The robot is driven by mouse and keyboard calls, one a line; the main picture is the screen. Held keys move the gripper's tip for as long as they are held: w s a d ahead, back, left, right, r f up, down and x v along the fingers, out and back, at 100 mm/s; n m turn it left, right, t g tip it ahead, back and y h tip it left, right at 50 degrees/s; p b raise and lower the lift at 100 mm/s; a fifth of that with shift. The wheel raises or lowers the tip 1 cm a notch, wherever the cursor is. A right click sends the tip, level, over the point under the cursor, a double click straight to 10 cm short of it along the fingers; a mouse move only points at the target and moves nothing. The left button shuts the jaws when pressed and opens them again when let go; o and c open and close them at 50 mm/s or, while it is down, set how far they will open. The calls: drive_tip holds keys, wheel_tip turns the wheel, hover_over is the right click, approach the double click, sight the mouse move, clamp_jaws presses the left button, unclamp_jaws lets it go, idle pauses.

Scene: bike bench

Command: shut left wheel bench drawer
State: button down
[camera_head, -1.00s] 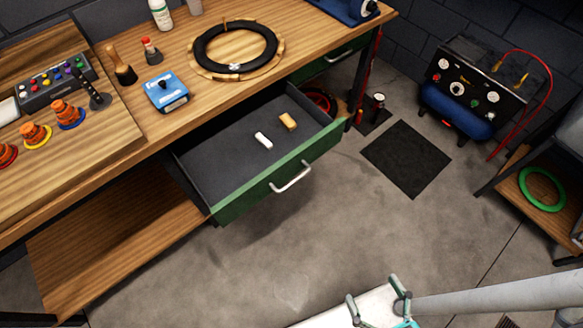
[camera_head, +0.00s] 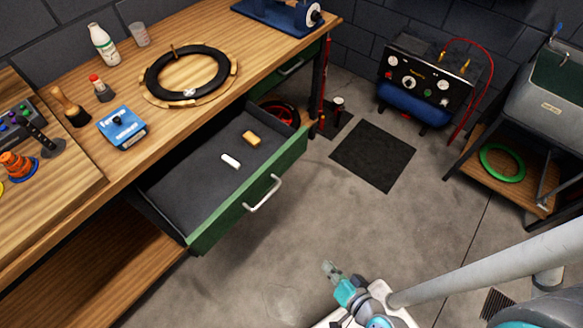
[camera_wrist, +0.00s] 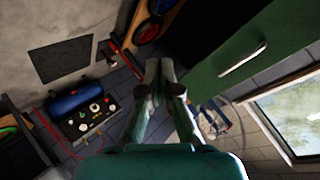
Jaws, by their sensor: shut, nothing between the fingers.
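The open wheel bench drawer (camera_head: 250,195) has a green front with a pale bar handle (camera_head: 263,194). It is pulled well out from under the wooden bench. Inside its dark tray lie a white block (camera_head: 230,161) and an orange-tan block (camera_head: 251,138). My gripper (camera_head: 329,268) is at the lower middle of the head view, in front of the drawer and apart from it. In the wrist view my gripper (camera_wrist: 160,72) has its fingers together and empty. A green drawer front (camera_wrist: 225,65) with a handle (camera_wrist: 243,59) shows to its right there.
The bench top (camera_head: 90,140) carries a tyre on a wooden ring (camera_head: 187,75), a blue box (camera_head: 122,128) and bottles. A second green drawer (camera_head: 290,66) farther right looks closed. A compressor (camera_head: 425,85) and a dark mat (camera_head: 373,155) are beyond. Floor before the drawer is clear.

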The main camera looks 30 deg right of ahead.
drive_tip(key=w+f+m+y, duration=0.1)
drive_tip(key=w+f+m, duration=0.1)
drive_tip(key=w, duration=0.2)
drive_tip(key=m+t+y, duration=0.3)
drive_tip(key=t+y, duration=0.2)
drive_tip(key=t, duration=0.1)
approach(285, 164)
drive_tip(key=x, duration=0.7)
drive_tip(key=shift+w+a+r, duration=0.1)
drive_tip(key=shift+r, duration=0.1)
